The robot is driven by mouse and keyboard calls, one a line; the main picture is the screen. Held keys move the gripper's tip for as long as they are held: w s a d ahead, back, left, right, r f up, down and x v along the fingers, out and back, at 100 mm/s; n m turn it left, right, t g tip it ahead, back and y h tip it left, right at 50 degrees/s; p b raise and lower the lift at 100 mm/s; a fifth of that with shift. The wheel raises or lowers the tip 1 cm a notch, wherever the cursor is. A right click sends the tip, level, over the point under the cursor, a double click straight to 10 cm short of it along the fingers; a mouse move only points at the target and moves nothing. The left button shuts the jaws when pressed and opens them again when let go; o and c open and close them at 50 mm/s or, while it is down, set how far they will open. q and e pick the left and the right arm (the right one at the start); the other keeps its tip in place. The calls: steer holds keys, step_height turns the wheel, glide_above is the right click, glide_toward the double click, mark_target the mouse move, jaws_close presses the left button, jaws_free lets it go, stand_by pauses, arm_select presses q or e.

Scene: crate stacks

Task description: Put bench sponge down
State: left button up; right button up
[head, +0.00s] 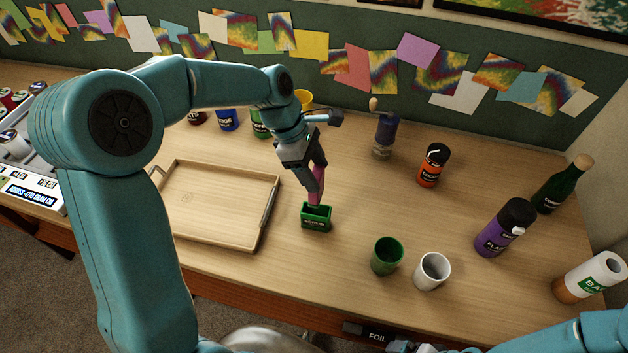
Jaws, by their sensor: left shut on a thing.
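My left gripper (317,172) points down over the bench and is shut on a pink bench sponge (316,194). The sponge is held upright, partly covered by the fingers. Its lower end is at the open top of a small green holder (316,223) with a dark label; I cannot tell whether it is just above the opening or slightly inside. My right gripper (400,347) shows only in part at the bottom edge, far from the sponge, and its fingers are not clear.
A wooden tray (222,241) lies left of the holder. A green cup (387,257) and a white cup (432,271) stand to the right, with a purple bottle (497,236) and an orange-labelled bottle (430,172) beyond. Bare bench surrounds the holder.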

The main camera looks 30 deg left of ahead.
arm_select(q)
steer(key=shift+f, duration=2.15)
steer(key=shift+f, duration=0.35)
steer(key=o, duration=1.3)
